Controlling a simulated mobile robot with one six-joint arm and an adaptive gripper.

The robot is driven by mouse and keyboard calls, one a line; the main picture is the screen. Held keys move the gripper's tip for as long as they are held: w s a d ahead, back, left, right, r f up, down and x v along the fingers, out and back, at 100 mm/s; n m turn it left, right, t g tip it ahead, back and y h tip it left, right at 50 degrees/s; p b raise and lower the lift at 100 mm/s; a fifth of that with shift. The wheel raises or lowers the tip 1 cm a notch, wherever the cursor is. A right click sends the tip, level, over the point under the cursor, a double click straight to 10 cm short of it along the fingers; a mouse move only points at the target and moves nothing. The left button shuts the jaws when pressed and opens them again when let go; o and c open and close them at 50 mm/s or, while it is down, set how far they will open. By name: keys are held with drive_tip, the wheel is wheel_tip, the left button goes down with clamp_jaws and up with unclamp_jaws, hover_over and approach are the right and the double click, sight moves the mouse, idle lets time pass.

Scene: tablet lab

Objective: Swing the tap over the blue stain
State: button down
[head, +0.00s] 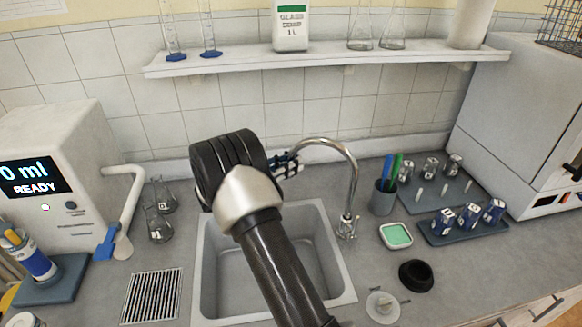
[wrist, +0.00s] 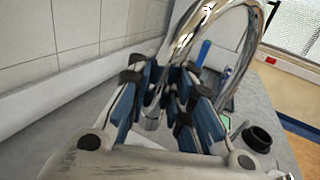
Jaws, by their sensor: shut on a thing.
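The chrome tap (head: 352,178) stands at the back right of the grey sink (head: 343,262). Its curved spout arches to the left, toward the back wall. My gripper (head: 287,166) is at the spout's free end, above the sink's back edge, and is shut on the spout. In the wrist view the shiny spout (wrist: 187,38) comes down between the blue-and-black fingers of my gripper (wrist: 168,88). I see no blue stain in the visible part of the basin. My arm hides the middle of the basin.
The wall shelf (head: 330,62) with glassware runs above the tap. A pen cup (head: 383,202), a green sponge dish (head: 396,236) and a black ring (head: 416,274) stand right of the sink. Small flasks (head: 158,226) stand to its left.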

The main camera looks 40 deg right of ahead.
drive_tip(key=shift+w+r, duration=0.15)
drive_tip(key=shift+w, duration=0.2)
drive_tip(key=c, duration=1.7)
unclamp_jaws()
drive_tip(key=shift+w+a, duration=0.15)
drive_tip(key=shift+o, duration=1.2)
drive_tip(key=shift+s, duration=0.2)
drive_tip(key=w+a, duration=0.1)
drive_tip(key=a, duration=1)
drive_tip(key=shift+w+a, duration=0.3)
drive_tip(key=shift+a, duration=0.1)
